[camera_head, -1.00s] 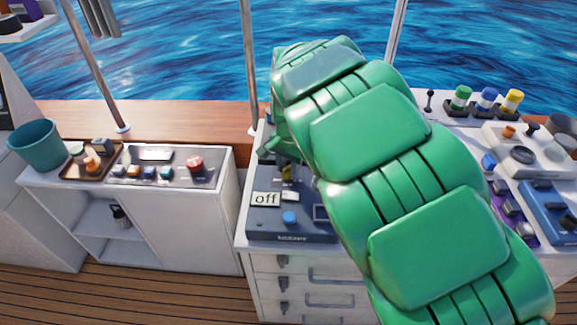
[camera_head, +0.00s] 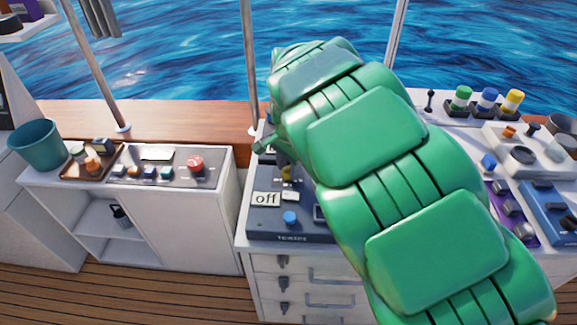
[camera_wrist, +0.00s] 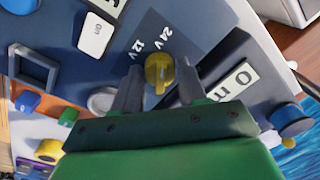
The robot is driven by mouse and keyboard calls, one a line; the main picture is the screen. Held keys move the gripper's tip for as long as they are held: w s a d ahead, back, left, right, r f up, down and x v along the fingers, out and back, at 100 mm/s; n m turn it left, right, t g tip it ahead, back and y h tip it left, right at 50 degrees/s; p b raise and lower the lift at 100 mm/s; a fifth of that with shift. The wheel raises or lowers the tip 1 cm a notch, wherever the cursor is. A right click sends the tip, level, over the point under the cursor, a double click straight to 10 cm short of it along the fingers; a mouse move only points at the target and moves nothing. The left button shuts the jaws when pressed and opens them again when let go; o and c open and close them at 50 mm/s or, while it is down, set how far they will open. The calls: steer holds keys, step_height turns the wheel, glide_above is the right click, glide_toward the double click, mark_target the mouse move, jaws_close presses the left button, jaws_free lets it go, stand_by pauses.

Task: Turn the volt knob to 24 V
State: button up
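The volt knob is the small yellow knob (camera_wrist: 159,70) in the wrist view, on a dark panel with the printed marks "24V" and "12V" beside it. It also shows as a small yellow spot (camera_head: 287,173) beside my arm in the head view. My gripper (camera_wrist: 160,78) has one grey finger on each side of the knob, with a narrow gap visible on both sides. I cannot tell exactly which mark the knob points at. In the head view my green arm hides much of the panel and the gripper.

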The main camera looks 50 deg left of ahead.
steer(key=o, duration=0.3)
steer(key=shift+d+r, duration=0.15)
steer(key=shift+r, duration=1.8)
steer(key=shift+d+r, duration=0.1)
steer(key=shift+r, duration=1.8)
